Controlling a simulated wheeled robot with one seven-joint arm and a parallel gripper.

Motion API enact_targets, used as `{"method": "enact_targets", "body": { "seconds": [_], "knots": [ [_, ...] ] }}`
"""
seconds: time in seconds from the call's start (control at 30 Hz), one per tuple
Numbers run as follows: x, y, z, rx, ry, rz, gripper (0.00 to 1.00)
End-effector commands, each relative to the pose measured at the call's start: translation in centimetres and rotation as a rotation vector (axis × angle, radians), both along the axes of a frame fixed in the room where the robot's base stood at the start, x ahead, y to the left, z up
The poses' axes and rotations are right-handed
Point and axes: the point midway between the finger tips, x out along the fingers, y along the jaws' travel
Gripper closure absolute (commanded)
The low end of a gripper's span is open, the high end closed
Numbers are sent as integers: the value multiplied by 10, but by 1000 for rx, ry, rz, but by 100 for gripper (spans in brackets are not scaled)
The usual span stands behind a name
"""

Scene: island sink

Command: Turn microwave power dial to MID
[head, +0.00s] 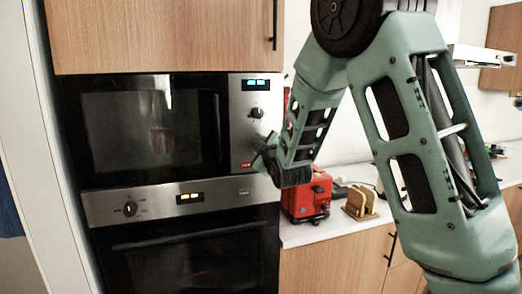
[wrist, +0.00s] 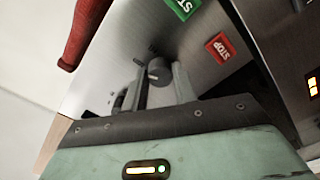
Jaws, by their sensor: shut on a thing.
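The microwave (head: 150,125) is built into the cabinet, its door shut, with a steel control panel (head: 240,137) on its right. An upper dial (head: 257,112) is clear of my gripper. My gripper (head: 262,150) reaches the lower part of the panel and hides the lower dial in the head view. In the wrist view, that round grey dial (wrist: 158,70) sits between the two fingers of my gripper (wrist: 160,82), which are shut on it. Another knob shows partly at left (wrist: 118,100). The dial markings are too small and blurred to read.
A red STOP button (wrist: 220,47) and a green button (wrist: 182,8) are near the held dial. An oven (head: 185,250) with its own knob (head: 130,208) is below. A red appliance (head: 307,198) and a wooden holder (head: 360,203) stand on the right counter (head: 330,232).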

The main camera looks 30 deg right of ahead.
Motion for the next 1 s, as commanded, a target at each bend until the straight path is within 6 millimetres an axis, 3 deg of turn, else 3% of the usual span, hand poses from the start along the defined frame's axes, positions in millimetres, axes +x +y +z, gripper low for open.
{"method": "enact_targets", "body": {
  "seconds": [0.7,0.73,0.8,1.0],
  "knots": [
    [0,1,-1,-76,26,1,95],
    [0,1,-1,-76,26,1,69],
    [0,1,-1,-76,26,1,50],
    [0,0,-1,-75,23,1,50]
  ]
}}
